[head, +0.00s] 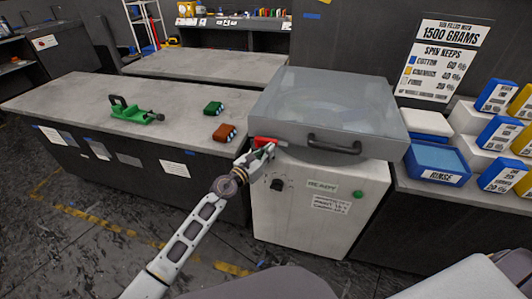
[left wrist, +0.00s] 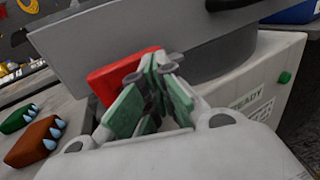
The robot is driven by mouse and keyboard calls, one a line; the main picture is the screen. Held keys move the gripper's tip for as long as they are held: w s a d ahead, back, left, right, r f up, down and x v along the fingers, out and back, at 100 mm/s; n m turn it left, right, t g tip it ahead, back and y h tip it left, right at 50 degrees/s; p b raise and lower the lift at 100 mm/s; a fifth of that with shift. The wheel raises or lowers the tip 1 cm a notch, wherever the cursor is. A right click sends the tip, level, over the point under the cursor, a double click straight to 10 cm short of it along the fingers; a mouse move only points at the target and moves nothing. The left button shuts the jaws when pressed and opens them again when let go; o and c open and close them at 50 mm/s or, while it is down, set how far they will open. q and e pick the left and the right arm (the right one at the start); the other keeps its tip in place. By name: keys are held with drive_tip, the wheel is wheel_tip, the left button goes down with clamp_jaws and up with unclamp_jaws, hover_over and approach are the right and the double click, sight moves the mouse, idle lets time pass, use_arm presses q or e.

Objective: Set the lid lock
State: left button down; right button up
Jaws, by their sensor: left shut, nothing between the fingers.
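The machine (head: 300,210) is a pale cabinet with a grey see-through lid (head: 320,105) lying down over its top. The lid has a dark handle (head: 334,144) on its front. A red lock piece (head: 265,141) sits at the front left corner under the lid's edge. My left gripper (head: 268,152) is shut and empty right at the red piece. In the left wrist view its green-padded fingers (left wrist: 163,68) are close together, overlapping the right end of the red piece (left wrist: 124,72); whether they touch cannot be told. My right gripper is not in view.
The cabinet front has a black knob (head: 277,185), a "READY" label and a green button (head: 358,194). A grey bench (head: 90,95) to the left holds a green clamp-like tool (head: 135,112) and green and brown blocks. A blue "RINSE" tub (head: 437,163) stands at the right.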

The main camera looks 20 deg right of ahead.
use_arm(q)
drive_tip(key=shift+d, duration=0.2)
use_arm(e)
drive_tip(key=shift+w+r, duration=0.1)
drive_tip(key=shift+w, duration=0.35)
use_arm(q)
drive_tip(key=shift+a, duration=0.1)
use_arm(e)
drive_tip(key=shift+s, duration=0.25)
